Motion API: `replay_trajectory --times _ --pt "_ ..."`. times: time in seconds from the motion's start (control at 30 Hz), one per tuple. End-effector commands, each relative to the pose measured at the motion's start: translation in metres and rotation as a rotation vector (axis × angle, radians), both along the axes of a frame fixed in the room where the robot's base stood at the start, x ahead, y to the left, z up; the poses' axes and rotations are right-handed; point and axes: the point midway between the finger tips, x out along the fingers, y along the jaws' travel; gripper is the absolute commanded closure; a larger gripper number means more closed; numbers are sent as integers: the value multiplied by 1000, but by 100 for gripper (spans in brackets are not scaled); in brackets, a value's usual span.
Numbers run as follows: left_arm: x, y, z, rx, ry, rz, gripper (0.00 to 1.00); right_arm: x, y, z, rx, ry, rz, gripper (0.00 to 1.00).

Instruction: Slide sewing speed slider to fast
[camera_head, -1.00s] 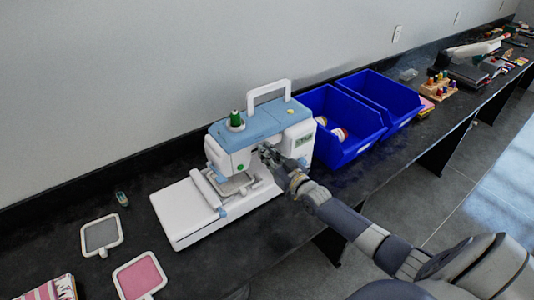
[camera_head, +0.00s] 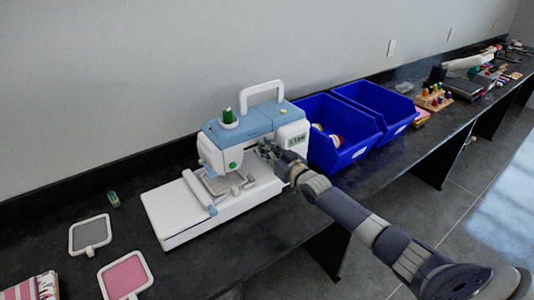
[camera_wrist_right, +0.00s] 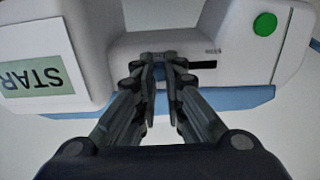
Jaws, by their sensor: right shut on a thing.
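The white and blue sewing machine (camera_head: 222,147) stands upright on the black counter, with a green spool on top and a white handle. My right gripper (camera_head: 266,149) is at its front, left of the green start label (camera_head: 298,139). In the right wrist view, my right gripper (camera_wrist_right: 167,68) is shut at one end of a dark slider slot (camera_wrist_right: 203,65) in the machine's face. The speed slider's knob is mostly hidden between the fingertips. The upside-down start label (camera_wrist_right: 40,75) lies left of the fingers and a green round button (camera_wrist_right: 265,24) right. My left gripper is out of view.
Two blue bins (camera_head: 345,152) stand right of the machine, close to my right arm. A grey hoop (camera_head: 90,235) and a pink hoop (camera_head: 125,275) lie on the counter at the left. A spool rack (camera_head: 433,98) stands farther right.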

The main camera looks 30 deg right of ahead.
Motion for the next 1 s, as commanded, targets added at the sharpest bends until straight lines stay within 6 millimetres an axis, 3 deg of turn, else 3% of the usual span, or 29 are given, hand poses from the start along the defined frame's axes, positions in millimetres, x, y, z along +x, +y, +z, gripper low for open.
replay_trajectory --times 0.17,0.2,0.27,0.67,1.0 --pt "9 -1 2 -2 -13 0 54 0 -4 1 -2 1 -6 100" --pt "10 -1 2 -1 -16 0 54 0 -4 1 -2 1 -6 81" --pt "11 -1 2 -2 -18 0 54 0 -4 1 -2 1 -6 70" --pt "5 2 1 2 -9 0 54 -3 -2 0 -1 1 -3 70" --pt "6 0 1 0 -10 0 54 -42 -6 -1 -1 3 -3 70"
